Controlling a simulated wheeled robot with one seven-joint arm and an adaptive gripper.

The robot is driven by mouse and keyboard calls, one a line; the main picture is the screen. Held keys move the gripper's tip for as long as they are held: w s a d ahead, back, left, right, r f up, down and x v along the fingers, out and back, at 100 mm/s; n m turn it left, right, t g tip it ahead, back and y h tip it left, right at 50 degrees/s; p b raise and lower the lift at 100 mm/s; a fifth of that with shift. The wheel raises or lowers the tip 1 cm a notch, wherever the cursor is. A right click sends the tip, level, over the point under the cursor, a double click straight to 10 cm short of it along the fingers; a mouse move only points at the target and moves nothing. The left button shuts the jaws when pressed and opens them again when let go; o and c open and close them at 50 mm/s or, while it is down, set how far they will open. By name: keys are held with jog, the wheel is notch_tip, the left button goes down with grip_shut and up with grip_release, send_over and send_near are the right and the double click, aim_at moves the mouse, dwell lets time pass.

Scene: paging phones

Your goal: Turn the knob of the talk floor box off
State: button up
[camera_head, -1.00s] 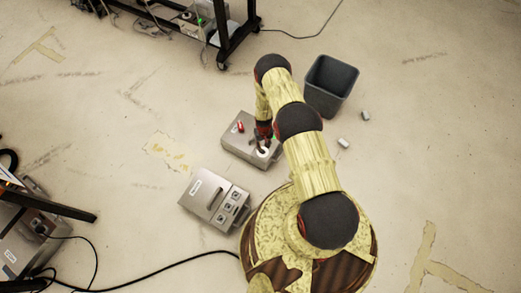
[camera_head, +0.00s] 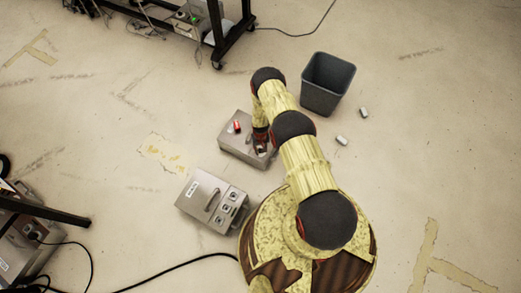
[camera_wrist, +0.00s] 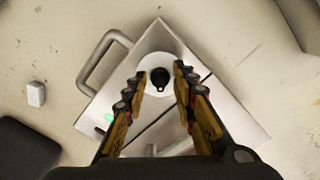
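A grey metal box (camera_head: 236,146) stands on the floor under my gripper; I cannot read a label naming it as the talk floor box. In the wrist view its light top (camera_wrist: 205,75) shows a black knob (camera_wrist: 160,77) on a white round dial (camera_wrist: 150,62), with a small green light and a handle at the left. My gripper (camera_wrist: 157,75) is open, with one finger on each side of the knob and gaps between. It also shows over the box's right part in the head view (camera_head: 262,149), where the arm hides most of the dial. A red part (camera_head: 237,127) stands on the box.
A second grey box (camera_head: 207,198) with a handle and sockets lies nearer, to the left. A dark bin (camera_head: 328,82) stands behind at the right, with two small white blocks (camera_head: 341,140) near it. A black-framed cart (camera_head: 217,45) is at the back. A cable runs across the floor at the lower left.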

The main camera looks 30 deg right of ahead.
jog(key=shift+c, duration=0.7)
grip_shut()
jog(key=n, duration=0.4)
jog(key=shift+d, duration=0.1)
jog(key=n, duration=0.3)
jog(key=shift+d+n, duration=0.1)
jog(key=shift+n, duration=0.2)
jog(key=n, duration=0.5)
jog(key=shift+w+d, duration=0.1)
jog(key=shift+w, duration=0.05)
jog(key=n, duration=0.5)
jog(key=shift+w, duration=0.1)
